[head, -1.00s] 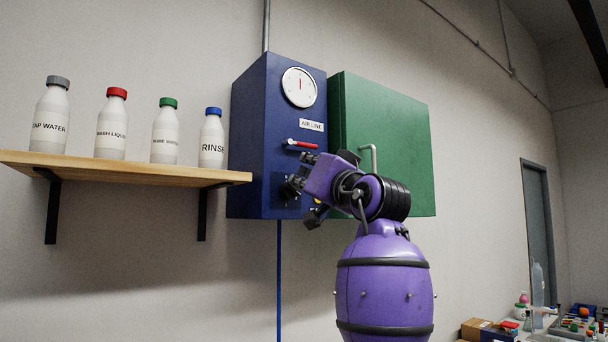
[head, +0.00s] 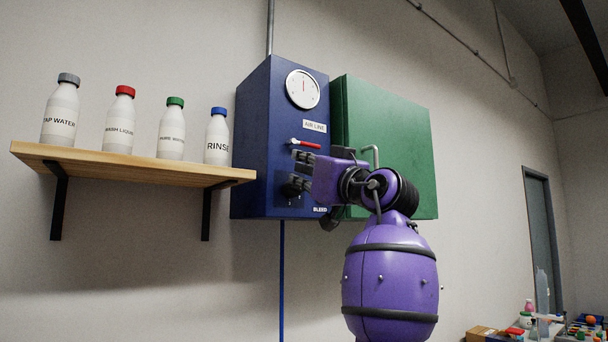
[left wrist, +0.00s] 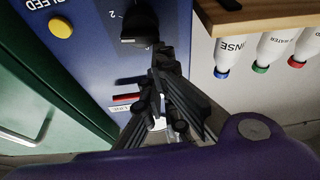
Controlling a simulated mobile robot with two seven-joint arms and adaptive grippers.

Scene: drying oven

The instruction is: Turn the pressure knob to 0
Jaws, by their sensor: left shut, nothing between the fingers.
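The blue air line box (head: 257,130) hangs on the wall with a round white gauge (head: 302,89) near its top. The gauge needle appears roughly upright; its reading is too small to tell. The dark pressure knob (head: 291,187) sits low on the box's front. In the left wrist view the black knob (left wrist: 138,24) shows at the top, with a "2" printed beside it. My left gripper (head: 301,161) is shut and empty in front of the box, close to the knob. In the left wrist view its fingertips (left wrist: 157,62) lie just below the knob; contact cannot be told.
A red-handled lever (head: 305,143) sits just above the gripper. A yellow button (left wrist: 62,24) marked BLEED is beside the knob. A green cabinet (head: 390,120) adjoins the box on the right. A wooden shelf (head: 130,166) with several bottles is on the left.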

